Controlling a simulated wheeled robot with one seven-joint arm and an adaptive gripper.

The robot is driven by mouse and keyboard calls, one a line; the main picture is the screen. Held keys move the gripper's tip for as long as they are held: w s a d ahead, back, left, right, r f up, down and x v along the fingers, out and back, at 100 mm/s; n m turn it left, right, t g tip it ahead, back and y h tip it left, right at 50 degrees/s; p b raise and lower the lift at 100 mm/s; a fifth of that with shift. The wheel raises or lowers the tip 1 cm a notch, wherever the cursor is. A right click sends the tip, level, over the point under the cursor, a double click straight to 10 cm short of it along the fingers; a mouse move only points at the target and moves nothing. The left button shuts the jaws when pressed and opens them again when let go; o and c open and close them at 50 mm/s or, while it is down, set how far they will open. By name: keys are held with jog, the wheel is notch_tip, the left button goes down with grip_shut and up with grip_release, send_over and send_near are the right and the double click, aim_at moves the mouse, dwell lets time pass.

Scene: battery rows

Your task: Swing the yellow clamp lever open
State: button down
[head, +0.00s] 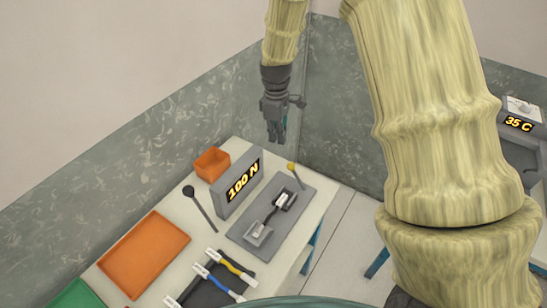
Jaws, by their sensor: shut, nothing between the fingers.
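The clamp lever shows as a thin arm with a yellow knob (291,167), leaning up from the far end of a grey plate fixture (245,229). A dark part with a white label (283,199) lies along the fixture near the lever's foot. My gripper (276,138) is shut and empty, pointing down. It appears above and behind the lever, apart from it. I cannot tell the exact height between them.
A grey display reading "100 N" (240,189) stands left of the fixture. A dark paddle-shaped tool (203,212), orange bin (210,165), orange tray (140,250), green tray (76,297) and cables with white connectors (213,255) share the table. A "35 C" device (520,112) stands right.

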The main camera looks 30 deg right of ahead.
jog(key=f+p, duration=0.1)
jog(key=f, duration=0.2)
jog(key=s+f+p, duration=0.1)
jog(key=f, duration=0.2)
jog(key=f+p, duration=0.1)
jog(key=f, duration=0.2)
jog(key=shift+s+d+f, duration=0.1)
jog(key=shift+s+f, duration=0.05)
jog(key=shift+f, duration=0.1)
jog(key=shift+f+p, duration=0.3)
jog(key=shift+r, duration=0.1)
